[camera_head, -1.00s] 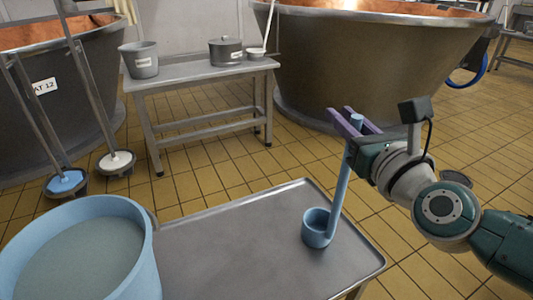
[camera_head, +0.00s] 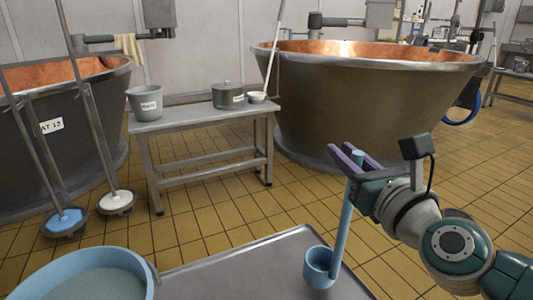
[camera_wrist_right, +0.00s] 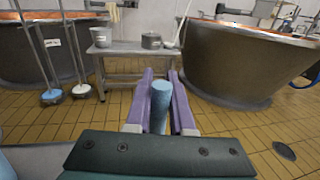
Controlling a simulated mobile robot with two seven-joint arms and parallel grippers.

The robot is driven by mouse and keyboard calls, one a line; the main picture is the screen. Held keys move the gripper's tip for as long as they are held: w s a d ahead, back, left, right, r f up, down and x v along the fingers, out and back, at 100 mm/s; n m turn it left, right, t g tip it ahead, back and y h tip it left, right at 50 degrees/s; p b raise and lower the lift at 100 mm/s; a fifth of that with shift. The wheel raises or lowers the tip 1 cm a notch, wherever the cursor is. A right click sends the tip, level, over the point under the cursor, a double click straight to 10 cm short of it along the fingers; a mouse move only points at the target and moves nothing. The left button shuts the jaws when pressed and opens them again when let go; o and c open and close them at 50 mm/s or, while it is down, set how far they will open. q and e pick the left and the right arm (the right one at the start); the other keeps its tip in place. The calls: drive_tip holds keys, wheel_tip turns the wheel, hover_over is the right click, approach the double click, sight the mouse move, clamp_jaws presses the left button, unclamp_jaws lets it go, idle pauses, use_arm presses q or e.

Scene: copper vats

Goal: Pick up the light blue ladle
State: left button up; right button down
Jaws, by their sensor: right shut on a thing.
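The light blue ladle (camera_head: 341,232) stands nearly upright, with its cup at the bottom and its handle rising to my right gripper (camera_head: 352,158). The purple fingers of that gripper are shut on the upper part of the handle. In the right wrist view, the handle's top end (camera_wrist_right: 160,100) shows between the two fingers (camera_wrist_right: 160,112). The ladle's cup (camera_head: 320,268) is in front of the grey metal table (camera_head: 240,265); I cannot tell whether it touches the top. My left gripper is out of view.
A light blue tub (camera_head: 85,278) of liquid stands at lower left. Behind, a metal bench (camera_head: 205,119) holds a grey bucket (camera_head: 145,103), a lidded pot (camera_head: 228,95) and a white ladle (camera_head: 258,97). Large copper-lined vats (camera_head: 365,105) stand behind.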

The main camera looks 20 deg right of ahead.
wheel_tip(320, 180, up, 16)
drive_tip(key=p, duration=1.2)
drive_tip(key=shift+r, duration=0.15)
